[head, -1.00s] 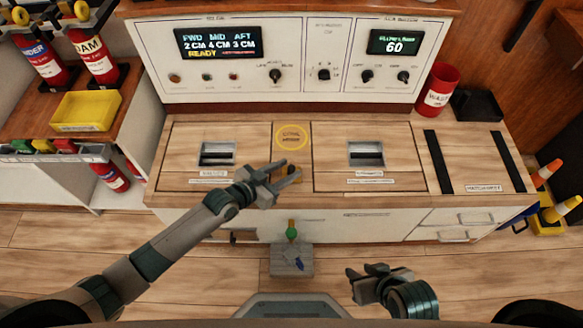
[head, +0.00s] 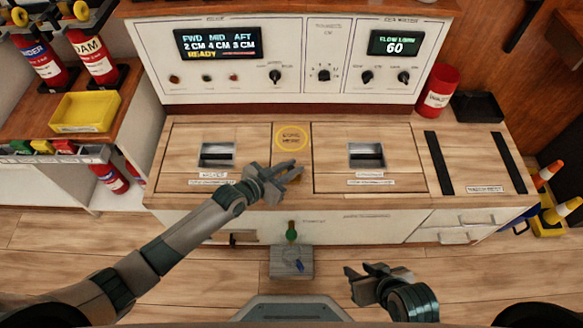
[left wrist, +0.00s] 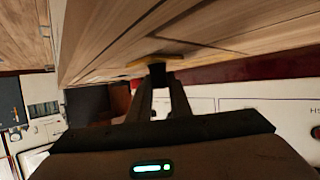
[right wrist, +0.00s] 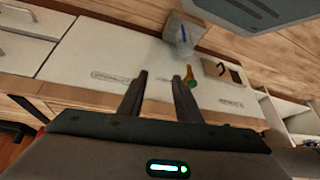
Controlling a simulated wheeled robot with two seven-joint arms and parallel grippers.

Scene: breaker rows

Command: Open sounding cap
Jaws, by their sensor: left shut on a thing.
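The sounding cap appears in the left wrist view as a dark knob (left wrist: 157,72) over a thin yellow rim at the wooden counter top. In the head view only a bit of its brownish yellow (head: 296,170) shows beside my fingers. My left gripper (head: 287,175) is shut on the knob, and the two fingers (left wrist: 158,88) close in from both sides.
Recessed handles (head: 217,155) and (head: 366,156) lie in the counter on either side. The control panel (head: 300,60) stands behind, its display reading READY. A red bin (head: 438,92) is at the back right.

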